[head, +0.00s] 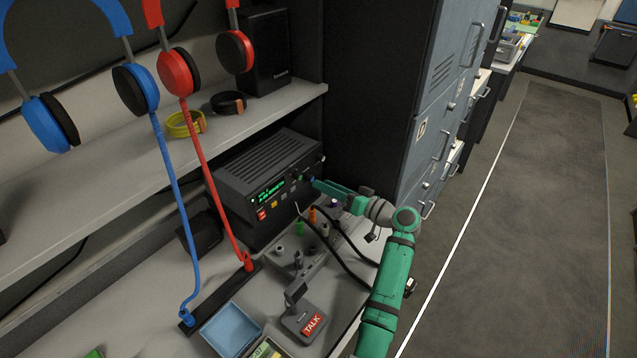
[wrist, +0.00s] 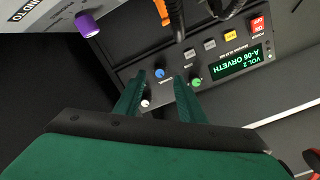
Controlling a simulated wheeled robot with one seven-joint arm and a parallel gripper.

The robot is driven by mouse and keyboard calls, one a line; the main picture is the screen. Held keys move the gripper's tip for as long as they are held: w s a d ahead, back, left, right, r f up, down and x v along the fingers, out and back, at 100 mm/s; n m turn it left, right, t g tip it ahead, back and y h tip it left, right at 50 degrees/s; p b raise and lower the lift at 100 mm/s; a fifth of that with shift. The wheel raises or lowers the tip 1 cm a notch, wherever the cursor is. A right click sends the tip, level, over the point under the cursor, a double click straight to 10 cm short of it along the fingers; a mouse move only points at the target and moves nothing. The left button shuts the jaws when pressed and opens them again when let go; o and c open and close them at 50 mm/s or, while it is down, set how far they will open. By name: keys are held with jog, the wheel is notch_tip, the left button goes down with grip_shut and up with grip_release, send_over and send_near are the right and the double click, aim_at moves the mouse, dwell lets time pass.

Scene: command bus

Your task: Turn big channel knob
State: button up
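The radio (head: 268,160) is a dark box with a lit green display, standing under the shelf. In the wrist view its front panel (wrist: 215,45) appears upside down, with a round blue-capped knob (wrist: 159,73), a green knob (wrist: 196,82) and a small white knob (wrist: 146,102). The small label by the blue knob is too blurred to read, so I cannot tell for sure which is the channel knob. My gripper (wrist: 158,82) is open and points at the panel, its fingertips on either side of the blue knob. I see no clear contact. In the head view my gripper (head: 318,186) is at the radio's right front.
A control box with several knobs (head: 300,250) and a red TALK pedestal (head: 312,323) stand before the radio. Black cables loop near my arm. Blue and red headphones (head: 175,72) hang at the left, their cords running to the desk. Grey lockers (head: 436,110) stand at right.

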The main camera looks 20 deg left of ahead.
jog(key=v, duration=0.6)
jog(key=shift+d, duration=0.3)
